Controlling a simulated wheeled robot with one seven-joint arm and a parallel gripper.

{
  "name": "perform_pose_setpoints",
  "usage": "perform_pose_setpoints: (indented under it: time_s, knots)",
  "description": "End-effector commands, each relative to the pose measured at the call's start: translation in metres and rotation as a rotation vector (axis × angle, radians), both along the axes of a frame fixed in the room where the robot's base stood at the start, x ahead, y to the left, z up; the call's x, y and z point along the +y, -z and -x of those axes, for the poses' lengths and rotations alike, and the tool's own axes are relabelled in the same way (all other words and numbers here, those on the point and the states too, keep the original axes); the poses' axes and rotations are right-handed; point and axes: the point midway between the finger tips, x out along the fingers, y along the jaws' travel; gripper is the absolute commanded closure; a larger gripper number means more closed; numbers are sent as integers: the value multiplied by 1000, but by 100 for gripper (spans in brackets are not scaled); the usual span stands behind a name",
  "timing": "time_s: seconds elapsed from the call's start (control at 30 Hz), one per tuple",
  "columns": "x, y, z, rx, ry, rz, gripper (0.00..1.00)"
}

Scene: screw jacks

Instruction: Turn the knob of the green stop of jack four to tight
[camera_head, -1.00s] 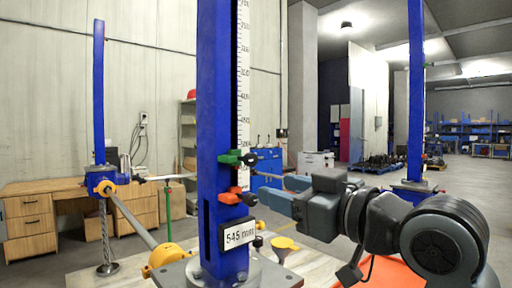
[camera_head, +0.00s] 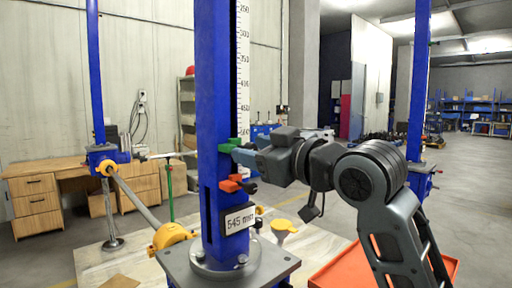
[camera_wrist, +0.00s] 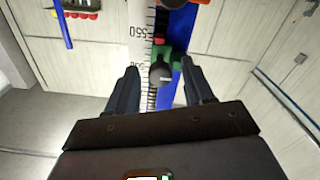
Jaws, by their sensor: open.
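The green stop (camera_head: 228,146) sits on the scale side of the near blue post (camera_head: 211,90). It also shows in the wrist view (camera_wrist: 163,54), where its dark round knob (camera_wrist: 161,73) faces me. My gripper (camera_head: 245,155) is at the height of the green stop, coming from the right, and covers the knob in the head view. In the wrist view its two fingers are apart, one on each side of the knob, with gaps visible. No jack number is readable.
An orange-red stop (camera_head: 230,185) with a black knob (camera_head: 250,188) sits just below the green one. A 545 mm sign (camera_head: 238,219) is lower on the post. A yellow funnel-like piece (camera_head: 284,226) stands near the base plate. An orange surface (camera_head: 335,268) lies at right.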

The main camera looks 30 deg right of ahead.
Motion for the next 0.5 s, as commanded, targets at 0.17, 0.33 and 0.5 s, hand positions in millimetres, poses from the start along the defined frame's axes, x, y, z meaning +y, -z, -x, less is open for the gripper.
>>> perform_pose_setpoints:
  time_s: [0.17, 0.33, 0.5]
  knots:
    - [0, 0, -1, 0, 0, 0, 48]
    - [0, 0, -1, 0, 0, 0, 59]
    - [0, 0, 0, 0, 0, 0, 75]
